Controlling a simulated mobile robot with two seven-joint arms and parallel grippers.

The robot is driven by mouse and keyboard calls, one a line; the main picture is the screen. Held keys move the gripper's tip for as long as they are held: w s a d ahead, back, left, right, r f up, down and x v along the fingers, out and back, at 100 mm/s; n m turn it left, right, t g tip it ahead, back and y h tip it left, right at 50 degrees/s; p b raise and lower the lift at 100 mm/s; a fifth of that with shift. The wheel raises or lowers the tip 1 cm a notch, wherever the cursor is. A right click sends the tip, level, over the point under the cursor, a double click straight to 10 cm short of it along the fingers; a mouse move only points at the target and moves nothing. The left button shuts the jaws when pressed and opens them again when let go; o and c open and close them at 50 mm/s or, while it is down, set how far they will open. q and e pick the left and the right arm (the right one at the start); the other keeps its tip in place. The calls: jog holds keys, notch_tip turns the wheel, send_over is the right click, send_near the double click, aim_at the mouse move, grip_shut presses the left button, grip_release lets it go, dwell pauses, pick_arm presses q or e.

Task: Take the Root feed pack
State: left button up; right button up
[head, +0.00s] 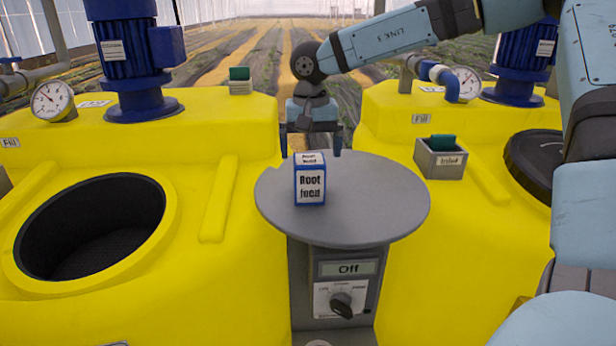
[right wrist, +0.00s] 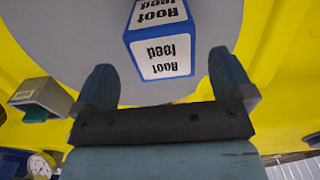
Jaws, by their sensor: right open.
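The Root feed pack (head: 310,182) is a small blue and white box standing upright on the round grey table (head: 385,205). My right gripper (head: 311,150) is open, just behind the pack in the head view, with its fingers pointing down. In the right wrist view the pack (right wrist: 160,42) lies ahead of the two spread blue fingers (right wrist: 162,90), near the middle of the gap and apart from both. My left gripper is not in view.
Yellow tanks flank the table; the left one has an open round hatch (head: 92,228). A grey holder with a green item (head: 440,157) stands on the right tank. Below the table is a control box reading "Off" (head: 347,268).

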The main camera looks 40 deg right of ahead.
aim_at(309, 159)
jog(key=shift+f, duration=0.35)
notch_tip(309, 159, down, 4)
jog(key=shift+w+a+r+p, duration=0.1)
jog(key=shift+r+p, duration=0.15)
jog(key=shift+p, duration=0.6)
jog(key=shift+w+f, duration=0.15)
jog(key=shift+f, duration=0.4)
jog(key=shift+r, duration=0.1)
jog(key=c, duration=1.2)
